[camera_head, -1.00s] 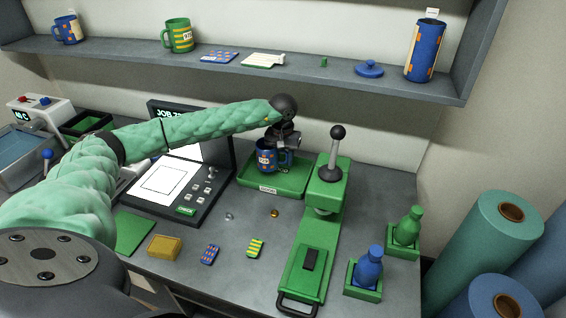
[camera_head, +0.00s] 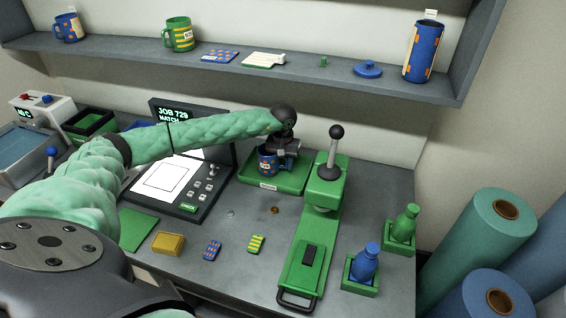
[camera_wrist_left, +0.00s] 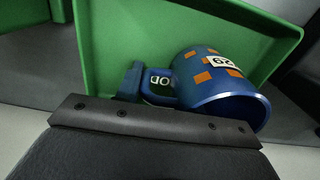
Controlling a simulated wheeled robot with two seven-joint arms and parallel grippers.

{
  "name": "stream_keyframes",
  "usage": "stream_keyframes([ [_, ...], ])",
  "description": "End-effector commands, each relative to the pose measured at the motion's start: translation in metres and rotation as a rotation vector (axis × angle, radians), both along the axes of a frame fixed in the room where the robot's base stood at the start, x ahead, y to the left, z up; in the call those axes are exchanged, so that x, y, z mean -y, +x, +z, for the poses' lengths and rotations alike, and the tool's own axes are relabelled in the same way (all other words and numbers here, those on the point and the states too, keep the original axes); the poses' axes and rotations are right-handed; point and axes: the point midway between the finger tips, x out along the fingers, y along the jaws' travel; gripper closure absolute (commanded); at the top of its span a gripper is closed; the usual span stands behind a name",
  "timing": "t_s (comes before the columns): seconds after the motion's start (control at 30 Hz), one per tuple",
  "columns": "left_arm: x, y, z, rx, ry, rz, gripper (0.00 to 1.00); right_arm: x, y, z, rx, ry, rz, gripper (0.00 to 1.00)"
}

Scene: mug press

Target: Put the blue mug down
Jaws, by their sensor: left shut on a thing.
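The blue mug (camera_head: 267,164) with orange patches and a white number label is over the green tray (camera_head: 268,186) at the back of the bench. It looks roughly upright; whether its base touches the tray floor I cannot tell. My left gripper (camera_head: 284,152) is shut on the mug's handle from the right side and hides part of it. In the left wrist view the mug (camera_wrist_left: 186,72) lies beyond the dark gripper (camera_wrist_left: 134,84), with the green tray (camera_wrist_left: 110,45) behind. My right gripper is not in view.
The green lever press (camera_head: 327,190) stands just right of the tray. A control panel with a screen (camera_head: 176,112) is to the left, partly behind my arm. A shelf (camera_head: 230,72) with mugs runs above.

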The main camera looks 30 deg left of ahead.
Motion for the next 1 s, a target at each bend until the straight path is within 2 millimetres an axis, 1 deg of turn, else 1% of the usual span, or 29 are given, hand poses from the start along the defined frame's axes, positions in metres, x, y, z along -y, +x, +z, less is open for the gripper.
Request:
stream_keyframes([
  [0.17,0.000,0.000,-0.002,0.001,0.000,0.000,1.00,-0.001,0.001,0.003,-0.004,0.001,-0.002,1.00],
  [0.2,0.000,0.000,-0.002,0.000,0.000,0.000,0.60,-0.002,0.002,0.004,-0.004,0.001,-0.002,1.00],
  [0.27,0.000,0.000,-0.001,0.000,0.000,0.000,0.48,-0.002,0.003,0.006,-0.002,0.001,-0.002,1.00],
  [0.3,0.000,0.000,-0.001,0.000,0.000,0.000,0.40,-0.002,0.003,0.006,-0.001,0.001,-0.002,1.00],
  [0.77,0.000,0.000,0.001,0.000,0.000,0.000,0.40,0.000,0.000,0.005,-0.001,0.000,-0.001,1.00],
  [0.8,0.000,0.000,0.002,0.000,0.000,0.000,0.40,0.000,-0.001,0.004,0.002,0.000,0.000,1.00],
  [0.87,0.000,0.000,0.003,0.001,-0.001,0.000,0.40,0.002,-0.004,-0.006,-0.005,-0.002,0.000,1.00],
  [0.9,0.000,0.001,0.005,0.002,0.000,0.000,0.40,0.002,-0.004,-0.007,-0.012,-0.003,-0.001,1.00],
  [0.97,0.000,0.001,0.009,0.002,0.000,-0.001,0.40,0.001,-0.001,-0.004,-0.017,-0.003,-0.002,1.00],
  [1.0,0.000,0.000,0.011,0.001,-0.001,0.000,0.40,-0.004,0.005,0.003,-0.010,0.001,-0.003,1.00],
])
